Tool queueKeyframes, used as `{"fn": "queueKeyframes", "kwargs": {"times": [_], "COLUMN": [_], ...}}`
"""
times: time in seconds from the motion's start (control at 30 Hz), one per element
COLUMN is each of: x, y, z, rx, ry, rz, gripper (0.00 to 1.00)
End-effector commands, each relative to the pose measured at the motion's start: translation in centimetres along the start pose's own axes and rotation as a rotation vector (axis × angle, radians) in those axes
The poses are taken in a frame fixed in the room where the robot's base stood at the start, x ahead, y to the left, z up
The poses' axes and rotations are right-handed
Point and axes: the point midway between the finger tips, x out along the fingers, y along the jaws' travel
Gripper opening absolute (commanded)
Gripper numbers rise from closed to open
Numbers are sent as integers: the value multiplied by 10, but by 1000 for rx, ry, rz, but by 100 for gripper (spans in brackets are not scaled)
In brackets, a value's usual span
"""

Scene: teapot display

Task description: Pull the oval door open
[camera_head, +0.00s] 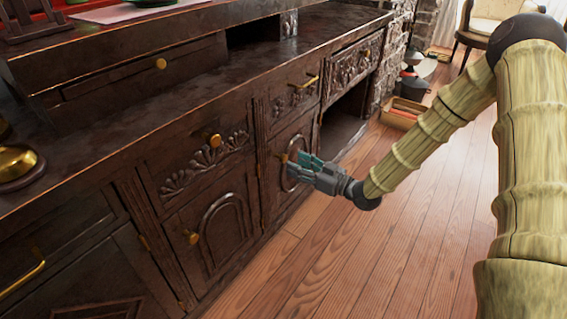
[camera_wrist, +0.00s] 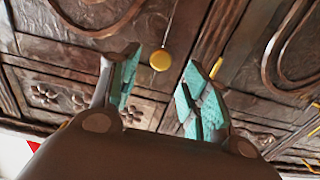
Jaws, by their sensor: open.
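The oval door (camera_head: 275,183) is a dark carved wooden cabinet door with a raised oval moulding, just left of the open cabinet bay. It looks shut. Its round brass knob (camera_head: 284,158) is near the door's left edge. In the wrist view the knob (camera_wrist: 159,60) shows between and beyond my fingers, with the moulding (camera_wrist: 95,18) at the upper left. My gripper (camera_head: 300,165) is in front of this door, fingers toward it and close to the knob. It is open with nothing held. Part of the door is hidden behind my gripper.
An arched door (camera_head: 222,235) with its own knob (camera_head: 193,238) is to the left. A drawer with a bar handle (camera_head: 312,81) is above. A box (camera_head: 402,112) stands on the floor beyond the cabinet. The wooden floor (camera_head: 350,260) in front is clear.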

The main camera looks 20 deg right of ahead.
Motion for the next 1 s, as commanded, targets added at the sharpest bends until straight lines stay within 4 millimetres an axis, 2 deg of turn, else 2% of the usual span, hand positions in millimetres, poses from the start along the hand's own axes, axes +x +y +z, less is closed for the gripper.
{"fn": "queueKeyframes", "kwargs": {"times": [0.2, 0.4, 0.83, 1.0], "x": [35, 55, 62, 62], "y": [-1, 0, 0, 0], "z": [3, 2, 0, 0], "rx": [0, 0, 1, 1], "ry": [1, 1, 0, 0], "rz": [-2, -1, 0, 0], "gripper": [47, 47, 47, 16]}}
